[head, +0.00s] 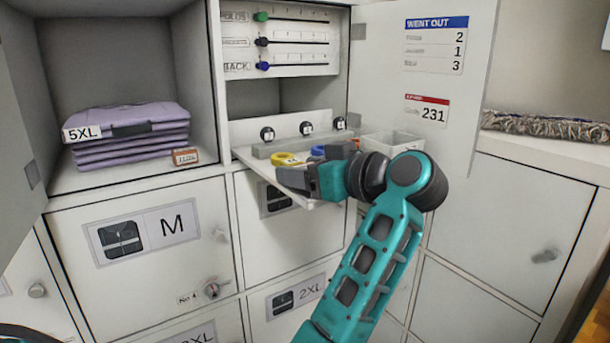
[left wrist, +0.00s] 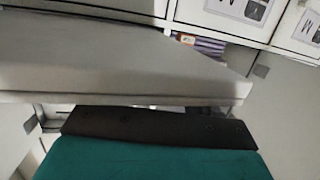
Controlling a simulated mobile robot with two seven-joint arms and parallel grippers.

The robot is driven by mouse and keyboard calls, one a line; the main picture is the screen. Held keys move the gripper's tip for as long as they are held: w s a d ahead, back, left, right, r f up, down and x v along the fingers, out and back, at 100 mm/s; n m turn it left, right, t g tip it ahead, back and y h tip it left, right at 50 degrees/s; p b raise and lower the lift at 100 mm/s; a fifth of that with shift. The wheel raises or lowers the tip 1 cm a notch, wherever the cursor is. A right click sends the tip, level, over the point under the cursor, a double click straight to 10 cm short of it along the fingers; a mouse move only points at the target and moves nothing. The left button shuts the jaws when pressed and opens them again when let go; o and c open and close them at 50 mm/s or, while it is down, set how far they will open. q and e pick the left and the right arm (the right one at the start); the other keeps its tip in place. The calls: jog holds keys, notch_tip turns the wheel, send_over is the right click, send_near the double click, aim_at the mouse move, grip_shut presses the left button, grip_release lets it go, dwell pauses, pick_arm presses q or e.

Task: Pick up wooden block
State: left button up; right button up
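No plain wooden block shows clearly. A small orange-brown block with a white label (head: 185,157) stands at the front right of the left cubby, and it may be the wooden block. My right gripper is out of view.
Folded purple garments (head: 130,135) lie in the cubby, left of the labelled block. A yellow ring (head: 288,159), a blue item (head: 317,151) and a white tray (head: 397,143) are on the shelf by my gripper. An open door (head: 390,80) stands at the right.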

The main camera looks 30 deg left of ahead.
pick_arm(q)
jog(key=c, duration=0.5)
jog(key=shift+r, duration=0.1)
